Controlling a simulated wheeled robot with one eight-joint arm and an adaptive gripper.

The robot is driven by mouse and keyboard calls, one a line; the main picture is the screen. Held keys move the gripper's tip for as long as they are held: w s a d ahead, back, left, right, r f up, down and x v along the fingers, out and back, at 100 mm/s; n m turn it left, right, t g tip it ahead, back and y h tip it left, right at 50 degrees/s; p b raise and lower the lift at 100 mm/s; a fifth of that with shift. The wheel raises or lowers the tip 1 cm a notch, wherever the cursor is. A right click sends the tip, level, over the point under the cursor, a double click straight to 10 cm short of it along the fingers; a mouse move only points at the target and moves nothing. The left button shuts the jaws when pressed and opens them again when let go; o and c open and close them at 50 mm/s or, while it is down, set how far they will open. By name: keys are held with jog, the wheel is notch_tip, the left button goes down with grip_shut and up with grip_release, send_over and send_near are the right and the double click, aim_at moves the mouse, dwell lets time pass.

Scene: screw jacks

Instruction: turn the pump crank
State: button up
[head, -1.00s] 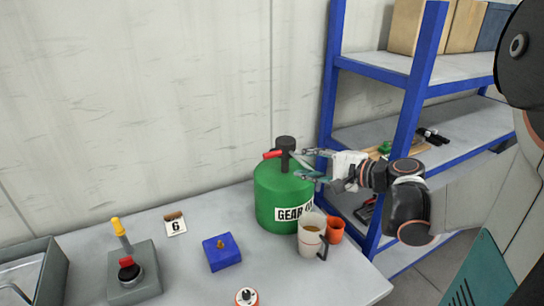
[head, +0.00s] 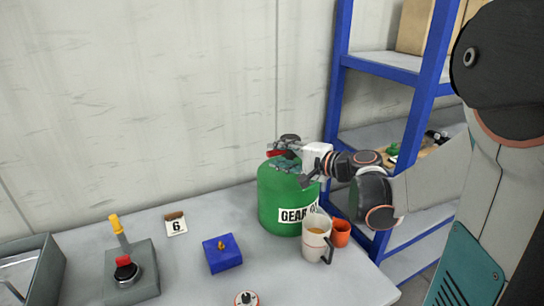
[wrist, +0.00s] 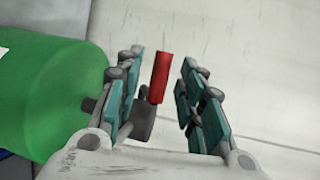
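The green gear oil drum (head: 275,195) stands at the back right of the bench, with the pump on its top. The crank's red handle (head: 274,153) shows at the left of the pump's black cap (head: 290,138), partly covered by my gripper. In the wrist view the red handle (wrist: 160,77) stands between my open fingers, with a gap on both sides. The dark crank arm (wrist: 143,122) shows below it. My gripper (head: 283,158) reaches in from the right over the drum top. The wrist view also shows my gripper (wrist: 159,85) and the drum (wrist: 50,95) at left.
A cream mug (head: 315,238) and an orange cup (head: 341,233) stand close in front of the drum, below my arm. A blue shelf (head: 345,60) stands behind right.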

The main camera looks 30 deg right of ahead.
jog(key=shift+x, duration=1.3)
grip_shut()
jog(key=shift+r, duration=0.2)
